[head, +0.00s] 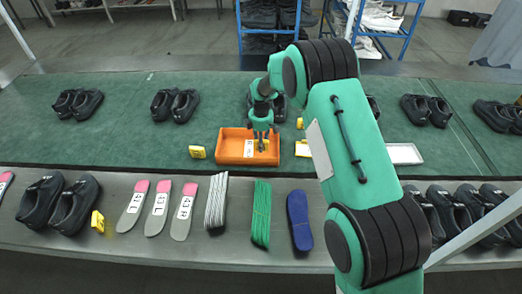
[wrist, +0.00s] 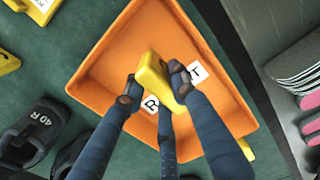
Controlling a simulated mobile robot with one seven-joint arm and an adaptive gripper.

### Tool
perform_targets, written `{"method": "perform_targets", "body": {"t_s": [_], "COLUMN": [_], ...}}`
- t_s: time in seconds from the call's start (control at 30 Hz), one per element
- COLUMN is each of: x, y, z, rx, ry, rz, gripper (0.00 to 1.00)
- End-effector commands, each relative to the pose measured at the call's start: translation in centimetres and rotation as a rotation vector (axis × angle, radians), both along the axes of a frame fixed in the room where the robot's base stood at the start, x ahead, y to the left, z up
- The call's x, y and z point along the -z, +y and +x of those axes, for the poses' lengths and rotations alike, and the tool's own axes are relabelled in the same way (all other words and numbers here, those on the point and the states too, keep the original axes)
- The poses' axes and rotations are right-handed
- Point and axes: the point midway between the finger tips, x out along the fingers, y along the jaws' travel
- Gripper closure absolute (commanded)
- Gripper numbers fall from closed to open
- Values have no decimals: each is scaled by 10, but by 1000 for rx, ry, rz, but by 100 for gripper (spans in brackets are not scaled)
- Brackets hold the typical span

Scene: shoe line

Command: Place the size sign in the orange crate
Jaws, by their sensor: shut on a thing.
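The orange crate (head: 230,158) stands on the green mat in the middle of the head view; it fills the centre of the wrist view (wrist: 100,62). My gripper (head: 262,139) points down over the crate. In the wrist view my gripper's fingers (wrist: 155,88) are closed on the yellow size sign (wrist: 152,72), which is over the crate's inside. Its printed face is not visible. I cannot tell whether the sign touches the crate floor. White cards with letters (wrist: 150,103) lie in the crate, partly hidden by my fingers.
Another yellow sign (head: 197,152) stands left of the crate. A white tray (head: 404,153) lies to the right, partly behind my arm. Black shoes (head: 175,104) stand along the mat. Insoles (head: 158,208), bundled laces (head: 261,213) and a dark blue item (head: 299,220) lie on the near metal strip.

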Motion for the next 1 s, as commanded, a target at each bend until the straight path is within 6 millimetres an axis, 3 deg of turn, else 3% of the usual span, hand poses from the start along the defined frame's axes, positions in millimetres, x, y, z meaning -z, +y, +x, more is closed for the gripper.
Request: {"method": "perform_targets", "body": {"t_s": [0.17,0.5,0.97,1.0], "x": [4,37,40,40], "y": [0,0,0,0], "z": [0,0,0,0], "rx": [0,0,0,0], "ry": [0,1,0,0], "rz": [0,0,0,0], "gripper": [100,100,100,70]}}
